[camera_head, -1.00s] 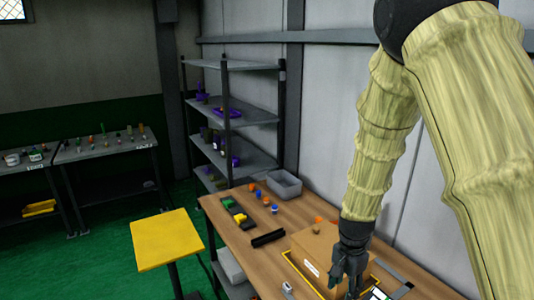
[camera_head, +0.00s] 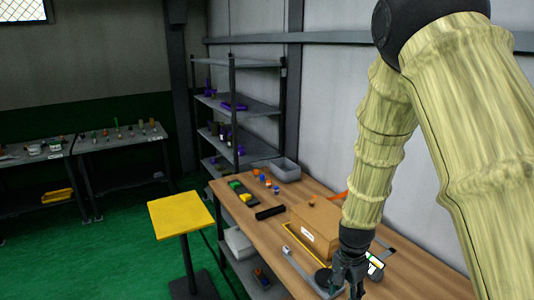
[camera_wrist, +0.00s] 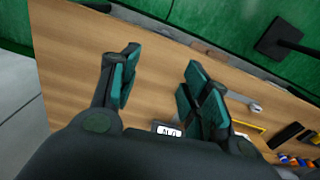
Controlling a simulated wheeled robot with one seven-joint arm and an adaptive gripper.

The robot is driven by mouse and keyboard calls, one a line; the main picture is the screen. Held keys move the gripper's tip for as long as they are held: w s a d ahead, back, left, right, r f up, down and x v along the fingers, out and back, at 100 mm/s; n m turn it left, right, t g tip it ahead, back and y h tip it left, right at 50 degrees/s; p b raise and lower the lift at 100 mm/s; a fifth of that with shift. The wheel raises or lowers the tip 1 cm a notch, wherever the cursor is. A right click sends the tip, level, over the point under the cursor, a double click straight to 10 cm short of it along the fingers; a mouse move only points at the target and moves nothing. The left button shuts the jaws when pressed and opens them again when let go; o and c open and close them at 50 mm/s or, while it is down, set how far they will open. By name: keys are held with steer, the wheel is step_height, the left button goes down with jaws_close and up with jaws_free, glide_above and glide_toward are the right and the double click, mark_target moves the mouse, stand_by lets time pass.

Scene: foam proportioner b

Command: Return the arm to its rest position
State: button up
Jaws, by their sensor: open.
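My gripper (camera_head: 350,282) hangs down from my arm over the near right part of the wooden workbench (camera_head: 288,257). In the wrist view my gripper (camera_wrist: 160,88) shows its teal-padded fingers spread apart, with nothing between them but bare bench top behind. My arm comes in from the upper right of the head view, bent at the elbow. A small device with a lit screen (camera_head: 375,262) is just right of the gripper; a lit display (camera_wrist: 168,131) also shows below the fingers in the wrist view.
A cardboard box (camera_head: 318,222) stands beside my forearm on the bench. A black bar (camera_head: 270,212), small coloured parts and a grey bin (camera_head: 284,170) lie farther back. A yellow-topped stand (camera_head: 181,214) is left of the bench. A shelf rack (camera_head: 240,105) stands behind. Green floor is open at left.

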steer(key=s+d+f+n+b, duration=0.15)
steer(key=s+f, duration=0.25)
steer(key=f, duration=0.4)
steer(key=s+f+n+b, duration=0.2)
steer(key=s+f, duration=0.3)
steer(key=f, duration=0.2)
steer(key=s+d+f+n+b, duration=0.15)
steer(key=s+f, duration=0.25)
steer(key=f, duration=0.4)
steer(key=s+a+f+n+b, duration=0.1)
steer(key=s+f+n+b, duration=0.1)
steer(key=s+f, duration=0.4)
steer(key=s+f+n+b, duration=0.3)
steer(key=s+f, duration=0.4)
steer(key=s, duration=0.6)
steer(key=shift+s+a+f+n, duration=0.2)
steer(key=shift+a+f+n, duration=0.1)
steer(key=shift+a, duration=0.1)
